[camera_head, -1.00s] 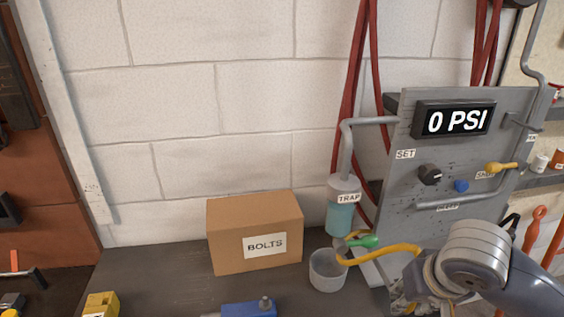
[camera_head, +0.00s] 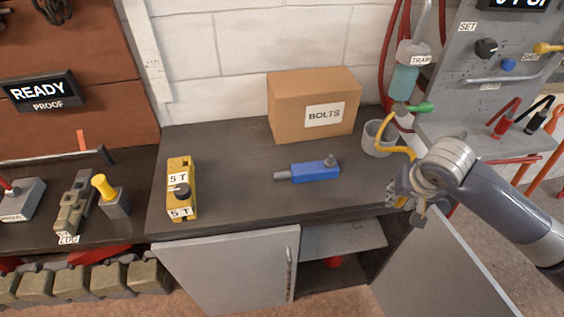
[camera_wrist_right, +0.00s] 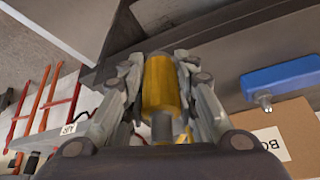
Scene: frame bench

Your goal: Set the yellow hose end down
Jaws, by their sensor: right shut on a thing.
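The yellow hose (camera_head: 385,146) curves from the trap (camera_head: 403,80), by its green lever (camera_head: 420,107), toward my right gripper. My right gripper (camera_head: 404,192) is at the right end of the bench, to the right of and nearer than the grey cup (camera_head: 372,141). In the right wrist view the yellow hose end (camera_wrist_right: 162,85) is between the fingers (camera_wrist_right: 160,75), which are shut on it. In the head view the wrist and fingers hide the hose end. My left gripper is not in view.
On the bench (camera_head: 240,200) are a cardboard BOLTS box (camera_head: 290,100), a blue tool (camera_head: 315,171) and a yellow 5 T block (camera_head: 182,195). Bare bench top lies between the block and blue tool. An open cabinet door (camera_head: 435,270) stands below my right arm.

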